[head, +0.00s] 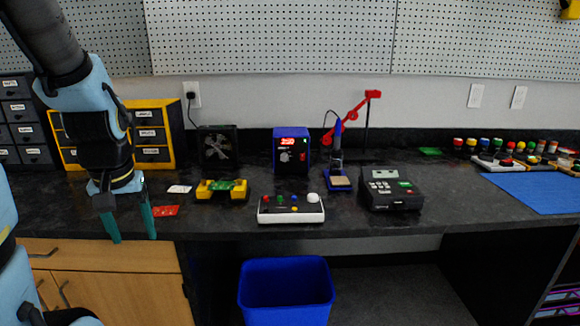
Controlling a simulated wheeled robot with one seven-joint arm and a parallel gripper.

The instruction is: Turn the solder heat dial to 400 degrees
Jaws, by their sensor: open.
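The solder station (291,152) is a blue box with a black front, standing at the back middle of the dark counter. Its red display (288,142) seems to read 350, though the digits are small. A small pale dial (285,157) shows on its front below the display; its pointer setting is too small to read. The soldering iron stand (338,165) is just right of the station. My gripper (130,228) is open and empty, pointing down at the counter's front edge on the left, far from the dial.
A white box with coloured buttons (291,210) sits in front of the station. A black fan (217,146) stands left, a dark keypad device (391,189) right. A blue bin (286,290) is below.

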